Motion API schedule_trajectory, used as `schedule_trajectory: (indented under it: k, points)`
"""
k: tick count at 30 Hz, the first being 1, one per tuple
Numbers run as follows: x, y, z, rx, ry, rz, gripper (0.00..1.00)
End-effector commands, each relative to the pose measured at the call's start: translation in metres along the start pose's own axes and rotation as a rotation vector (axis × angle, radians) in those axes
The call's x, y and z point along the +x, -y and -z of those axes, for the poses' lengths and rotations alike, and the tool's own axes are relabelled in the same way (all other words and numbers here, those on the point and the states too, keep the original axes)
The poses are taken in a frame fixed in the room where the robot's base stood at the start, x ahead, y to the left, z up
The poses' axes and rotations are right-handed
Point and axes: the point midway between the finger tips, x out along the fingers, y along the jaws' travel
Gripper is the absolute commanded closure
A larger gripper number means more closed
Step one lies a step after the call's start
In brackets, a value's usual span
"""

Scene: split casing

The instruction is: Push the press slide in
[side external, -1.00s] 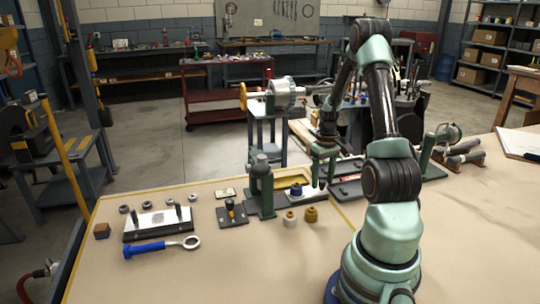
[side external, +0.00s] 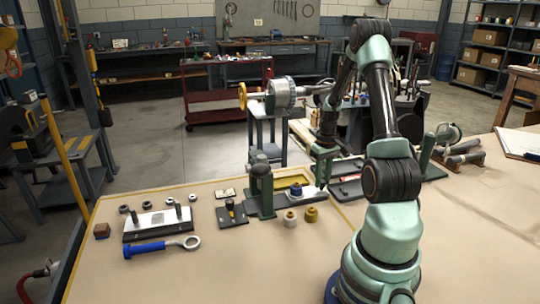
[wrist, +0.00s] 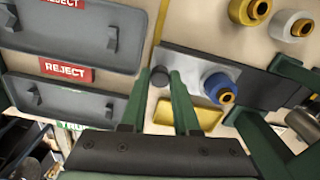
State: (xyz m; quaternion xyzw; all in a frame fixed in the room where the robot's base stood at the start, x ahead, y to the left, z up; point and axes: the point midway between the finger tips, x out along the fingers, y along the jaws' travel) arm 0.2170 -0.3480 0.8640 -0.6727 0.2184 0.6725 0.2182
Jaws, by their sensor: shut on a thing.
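The press slide (side external: 312,193) is a flat grey metal plate reaching out to the right from the green press (side external: 261,185) in the side view. A blue part with a brass-coloured centre (side external: 296,188) sits on it; the part also shows in the wrist view (wrist: 220,88). My gripper (side external: 323,182) is low at the slide's outer end. In the wrist view my two green gripper fingers (wrist: 167,76) close around a dark round knob (wrist: 160,77) at that end of the slide (wrist: 192,64). The knob is hidden in the side view.
A yellow tray (wrist: 197,116) lies beside the slide. A white part (side external: 290,218) and a brass-coloured part (side external: 311,214) stand in front of it. Grey trays with red REJECT labels (wrist: 66,71) lie on the knob's other side.

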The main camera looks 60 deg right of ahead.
Motion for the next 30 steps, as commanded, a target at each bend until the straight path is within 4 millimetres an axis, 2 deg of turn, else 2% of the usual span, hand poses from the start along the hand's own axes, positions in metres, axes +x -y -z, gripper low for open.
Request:
schedule_trajectory:
  k: [25, 28, 30]
  points:
    - [-0.001, 0.0, 0.0, 0.0, 0.001, 0.001, 1.0]
    - [-0.001, 0.009, 0.002, -0.002, 0.002, 0.001, 1.0]
    - [-0.001, 0.023, 0.004, -0.006, 0.002, 0.001, 1.0]
